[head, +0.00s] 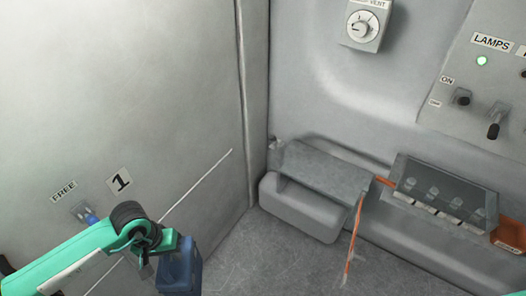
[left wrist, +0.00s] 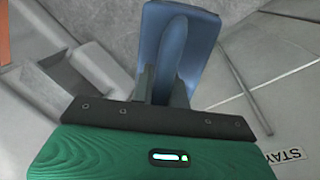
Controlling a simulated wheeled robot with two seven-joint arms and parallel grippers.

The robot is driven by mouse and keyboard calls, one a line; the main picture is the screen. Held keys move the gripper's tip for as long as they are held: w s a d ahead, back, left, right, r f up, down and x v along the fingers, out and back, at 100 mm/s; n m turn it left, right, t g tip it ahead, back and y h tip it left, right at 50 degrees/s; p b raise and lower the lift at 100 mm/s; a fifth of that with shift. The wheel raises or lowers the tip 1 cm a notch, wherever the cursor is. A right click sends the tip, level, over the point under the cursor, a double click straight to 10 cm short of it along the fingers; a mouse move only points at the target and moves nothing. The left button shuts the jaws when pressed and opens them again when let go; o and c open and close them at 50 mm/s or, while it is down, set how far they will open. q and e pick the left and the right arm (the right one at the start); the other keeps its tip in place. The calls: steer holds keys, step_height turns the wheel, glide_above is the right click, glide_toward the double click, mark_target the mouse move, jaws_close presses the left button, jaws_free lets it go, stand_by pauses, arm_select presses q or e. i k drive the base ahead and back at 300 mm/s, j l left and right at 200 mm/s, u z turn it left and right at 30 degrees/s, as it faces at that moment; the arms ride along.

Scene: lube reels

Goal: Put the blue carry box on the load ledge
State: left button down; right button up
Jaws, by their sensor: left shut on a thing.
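The blue carry box (head: 180,268) hangs in my left gripper (head: 166,246) at the bottom of the head view, left of centre. In the left wrist view the box (left wrist: 205,40) shows its blue top, and the gripper's dark fingers (left wrist: 162,84) are shut on its raised handle. A grey ledge (head: 325,168) stands out from the back wall, right of the box and apart from it; I take it for the load ledge. My right gripper is not in view.
A clear-lidded tray (head: 440,195) sits right of the ledge, with an orange block (head: 508,238) beside it. An orange-striped strap (head: 353,240) hangs from the ledge's right end. Lamp switches (head: 493,125) are on the right wall. The floor (head: 270,260) between box and ledge looks clear.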

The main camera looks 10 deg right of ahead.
mark_target(340, 176)
steer(key=z, duration=0.35)
steer(key=i+l+z, duration=0.1)
steer(key=z, duration=0.3)
steer(key=l+z, duration=0.1)
steer(key=z, duration=0.25)
